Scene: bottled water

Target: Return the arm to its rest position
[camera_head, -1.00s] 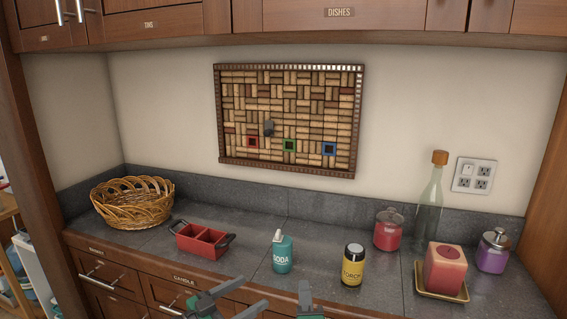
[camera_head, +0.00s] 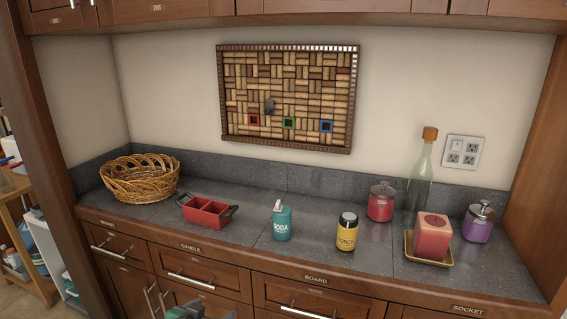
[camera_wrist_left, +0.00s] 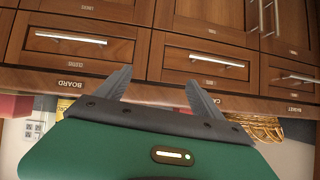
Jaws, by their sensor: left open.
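My left gripper (camera_head: 200,314) shows only at the bottom edge of the head view, below the counter front and in front of the lower cabinets. In the left wrist view its two grey fingers (camera_wrist_left: 151,88) are spread apart with nothing between them. The green hand body (camera_wrist_left: 140,150) fills the lower part of that view. The drawers (camera_wrist_left: 203,62) appear upside down beyond the fingers. My right gripper is not in view.
A cork board (camera_head: 288,98) hangs on the wall.

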